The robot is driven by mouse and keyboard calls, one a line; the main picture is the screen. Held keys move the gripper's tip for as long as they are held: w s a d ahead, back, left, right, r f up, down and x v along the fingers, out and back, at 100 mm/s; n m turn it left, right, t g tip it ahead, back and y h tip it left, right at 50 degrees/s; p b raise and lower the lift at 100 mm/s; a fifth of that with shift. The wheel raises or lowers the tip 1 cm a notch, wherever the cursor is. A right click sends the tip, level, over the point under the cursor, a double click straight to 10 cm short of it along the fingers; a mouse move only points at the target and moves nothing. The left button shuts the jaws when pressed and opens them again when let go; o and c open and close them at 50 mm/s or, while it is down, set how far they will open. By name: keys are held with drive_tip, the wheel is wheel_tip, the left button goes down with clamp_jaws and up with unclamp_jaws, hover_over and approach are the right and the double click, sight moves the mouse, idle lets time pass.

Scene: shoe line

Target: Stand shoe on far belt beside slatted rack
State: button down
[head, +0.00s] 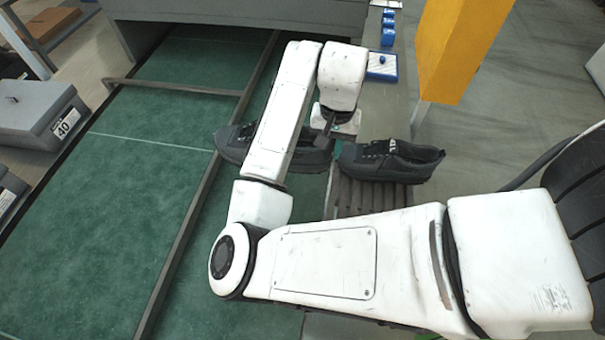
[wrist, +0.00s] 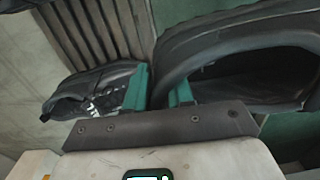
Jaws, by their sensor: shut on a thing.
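A black shoe (head: 232,143) is at the right-hand strip of the green belt (head: 213,210), beside the slatted rack (head: 350,197). My arm hides its middle. My gripper (head: 335,135) is at the shoe's right end. In the wrist view, my gripper's green fingertips (wrist: 160,92) pinch the rim of this shoe (wrist: 235,50), which fills the right side. The shoe looks upright; I cannot tell whether its sole touches the belt. The rack also shows in the wrist view (wrist: 100,30), just left of the shoe.
A second black shoe (head: 390,162) lies across the rack, close to my gripper. A raised rail (head: 190,220) divides the belt lengthwise. A yellow post (head: 460,50) and blue items (head: 383,67) stand behind. Grey boxes (head: 40,112) line the left. The wide left belt is clear.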

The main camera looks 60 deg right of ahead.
sight(307, 167)
drive_tip(key=w+a+f, duration=0.1)
drive_tip(key=f, duration=0.1)
drive_tip(key=w+a+f, duration=0.2)
drive_tip(key=a+f, duration=0.1)
drive_tip(key=shift+w+f, duration=0.35)
drive_tip(key=shift+w+a+f+p, duration=0.1)
drive_tip(key=shift+w+f+p, duration=0.05)
drive_tip(key=shift+f, duration=0.8)
drive_tip(key=shift+w+a+f+p, duration=0.1)
drive_tip(key=shift+f+p, duration=0.05)
drive_tip(key=shift+f, duration=0.8)
drive_tip(key=shift+f, duration=0.2)
drive_tip(key=c, duration=1)
unclamp_jaws()
drive_tip(key=r, duration=1.2)
drive_tip(key=shift+s+r, duration=0.2)
drive_tip(key=shift+s, duration=0.05)
